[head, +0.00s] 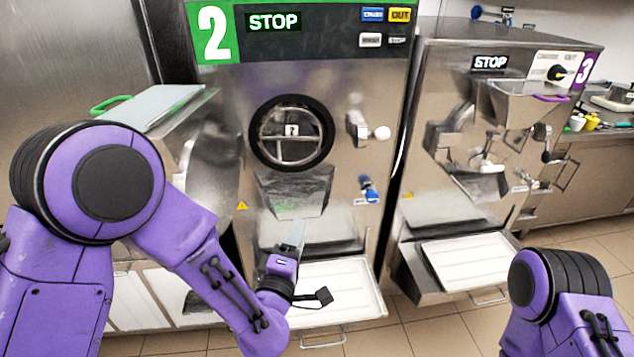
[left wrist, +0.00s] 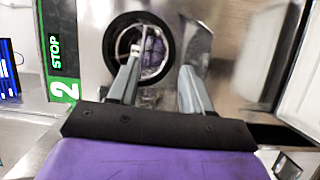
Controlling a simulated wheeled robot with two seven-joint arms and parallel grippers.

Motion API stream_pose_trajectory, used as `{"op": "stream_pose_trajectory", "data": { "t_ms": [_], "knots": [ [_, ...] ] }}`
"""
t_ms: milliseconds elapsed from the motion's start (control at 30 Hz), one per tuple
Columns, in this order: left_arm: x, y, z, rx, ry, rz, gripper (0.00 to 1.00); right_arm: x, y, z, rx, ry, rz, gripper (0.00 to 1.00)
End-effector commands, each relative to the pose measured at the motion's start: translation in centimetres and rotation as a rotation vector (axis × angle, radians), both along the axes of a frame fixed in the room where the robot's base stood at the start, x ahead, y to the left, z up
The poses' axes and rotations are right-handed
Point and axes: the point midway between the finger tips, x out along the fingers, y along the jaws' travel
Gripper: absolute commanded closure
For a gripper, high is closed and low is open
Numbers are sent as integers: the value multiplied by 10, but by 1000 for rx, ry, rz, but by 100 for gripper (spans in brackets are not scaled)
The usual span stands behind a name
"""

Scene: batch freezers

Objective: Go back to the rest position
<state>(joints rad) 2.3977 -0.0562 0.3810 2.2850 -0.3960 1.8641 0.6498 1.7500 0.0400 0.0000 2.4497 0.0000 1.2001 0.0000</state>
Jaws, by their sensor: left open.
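My left gripper (head: 294,240) is in front of the lower part of freezer 2 (head: 350,60), above its white tray (head: 350,288). In the left wrist view its two grey fingers (left wrist: 158,88) are apart with nothing between them. They point toward the round window (left wrist: 138,48) of freezer 2, which also shows in the head view (head: 291,135). My left arm reaches in from the left. My right arm shows only in part at the lower right, and its gripper is out of view.
Freezer 3 (head: 440,120) stands to the right, with a white tray (head: 468,260) low at its front. A metal lid with a green handle (head: 110,104) is at the left, close to my left arm. Tiled floor (head: 435,335) is clear between my arms.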

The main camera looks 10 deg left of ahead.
Motion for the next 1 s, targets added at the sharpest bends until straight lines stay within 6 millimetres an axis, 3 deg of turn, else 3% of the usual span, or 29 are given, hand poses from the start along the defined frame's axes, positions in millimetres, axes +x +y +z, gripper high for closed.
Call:
{"op": "stream_pose_trajectory", "data": {
  "t_ms": [67, 133, 167, 267, 300, 400, 500, 600, 700, 800, 900, 1000],
  "knots": [
    [0, -1, -1, 27, 0, -3, 51, 0, 0, 0, 0, 0, 0, 57],
    [-2, -4, -12, 172, 41, -21, 51, 0, 0, 0, 0, 0, 0, 57],
    [-4, 3, -26, 288, 87, -23, 51, 0, 0, 0, 0, 0, 0, 57],
    [-26, 38, -102, 582, 298, -33, 51, 0, 0, -11, 0, 0, 0, 57],
    [-40, 53, -135, 670, 390, -46, 51, 0, 0, -15, 0, 0, 0, 57],
    [-85, 91, -208, 844, 614, -94, 51, 0, 0, -25, 0, 0, 0, 57],
    [-143, 127, -272, 969, 838, -159, 51, 0, 0, -36, 0, 0, 0, 57],
    [-206, 159, -321, 1038, 1043, -215, 51, 0, 0, -47, 0, 0, 0, 57],
    [-259, 183, -351, 1057, 1197, -236, 51, 0, 0, -56, 0, 0, 0, 57],
    [-292, 194, -368, 1064, 1277, -253, 51, 0, 0, -61, 0, 0, 0, 57],
    [-306, 194, -374, 1062, 1305, -268, 51, 0, 0, -62, 0, 0, 0, 57],
    [-306, 193, -373, 1061, 1306, -269, 51, 0, 0, -61, 0, 0, 0, 57]
  ]
}}
